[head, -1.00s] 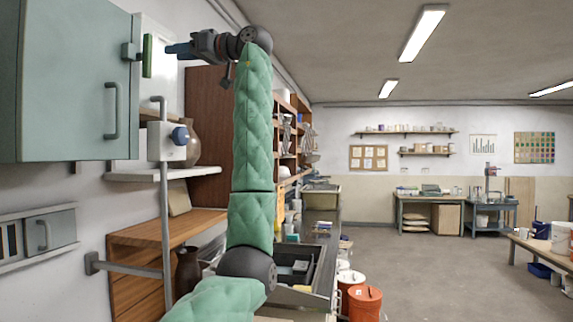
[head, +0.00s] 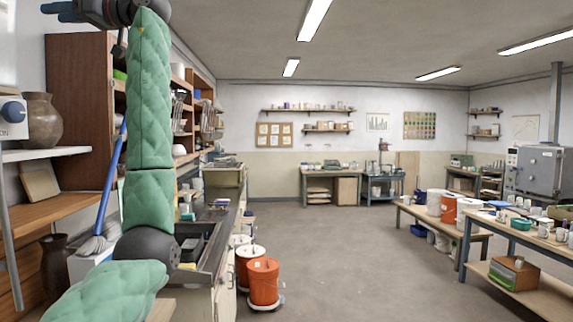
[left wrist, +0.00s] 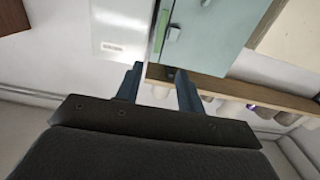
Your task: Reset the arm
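My left arm in green quilted padding is raised upright at the left of the head view. My left gripper (head: 58,12) is at the top left corner there, high in front of the wall. In the left wrist view the two blue-grey fingers of the left gripper (left wrist: 157,82) stand apart with nothing between them. Beyond them are a grey-green cabinet (left wrist: 212,38) and a white panel (left wrist: 118,28); I cannot tell the exact distance. My right gripper is in neither view.
A brown shelf unit (head: 80,88), a brown vase (head: 42,122) and a blue-handled mop (head: 112,170) are close to my left arm. Orange buckets (head: 263,284) stand by the counter. A bench with cups (head: 530,240) is at the right. The middle floor is clear.

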